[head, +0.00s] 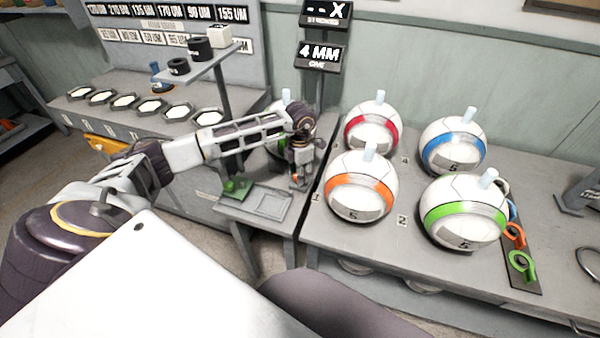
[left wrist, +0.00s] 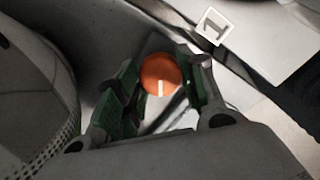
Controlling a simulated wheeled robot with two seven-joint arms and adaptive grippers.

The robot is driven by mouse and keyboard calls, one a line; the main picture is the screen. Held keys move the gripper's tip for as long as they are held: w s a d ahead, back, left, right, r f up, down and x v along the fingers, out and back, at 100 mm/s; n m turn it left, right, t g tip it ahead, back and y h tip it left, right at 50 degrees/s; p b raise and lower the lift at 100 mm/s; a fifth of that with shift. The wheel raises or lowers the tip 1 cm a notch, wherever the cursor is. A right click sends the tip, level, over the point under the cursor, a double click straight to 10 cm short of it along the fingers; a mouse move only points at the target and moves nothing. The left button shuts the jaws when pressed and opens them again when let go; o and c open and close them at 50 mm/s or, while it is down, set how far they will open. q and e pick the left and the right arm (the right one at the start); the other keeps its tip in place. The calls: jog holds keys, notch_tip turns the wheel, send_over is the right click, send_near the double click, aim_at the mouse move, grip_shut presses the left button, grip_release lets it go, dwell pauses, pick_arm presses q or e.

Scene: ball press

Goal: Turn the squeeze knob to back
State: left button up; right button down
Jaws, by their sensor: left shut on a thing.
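The squeeze knob is an orange round knob (left wrist: 158,70) with a short white line on its face. In the left wrist view it sits between the fingers of my left gripper (left wrist: 161,88), and the white line points to the bottom of the picture. My left gripper shows in the head view (head: 299,180), pointing down at the left end of the bench with the balls. It is shut on the knob. In the head view the gripper hides most of the knob. My right gripper is not in view.
White balls with red (head: 371,128), blue (head: 453,146), orange (head: 360,186) and green (head: 465,211) bands stand on the right bench. A small grey tray (head: 268,203) with a green piece (head: 236,187) lies below my gripper. A sign (head: 319,52) reads 4 MM.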

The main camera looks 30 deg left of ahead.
pick_arm(q)
jog(key=n+p, duration=0.1)
jog(key=n, duration=0.4)
jog(key=shift+a, duration=0.1)
jog(key=n, duration=0.3)
jog(key=shift+p, duration=0.3)
jog(key=shift+n+p, duration=0.35)
jog(key=shift+n, duration=1.35)
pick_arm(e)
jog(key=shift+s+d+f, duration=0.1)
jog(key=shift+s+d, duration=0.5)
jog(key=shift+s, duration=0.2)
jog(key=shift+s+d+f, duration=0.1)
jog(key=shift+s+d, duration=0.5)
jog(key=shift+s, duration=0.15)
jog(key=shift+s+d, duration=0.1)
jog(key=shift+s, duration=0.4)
pick_arm(q)
jog(key=o, duration=0.9)
jog(key=shift+o, duration=0.5)
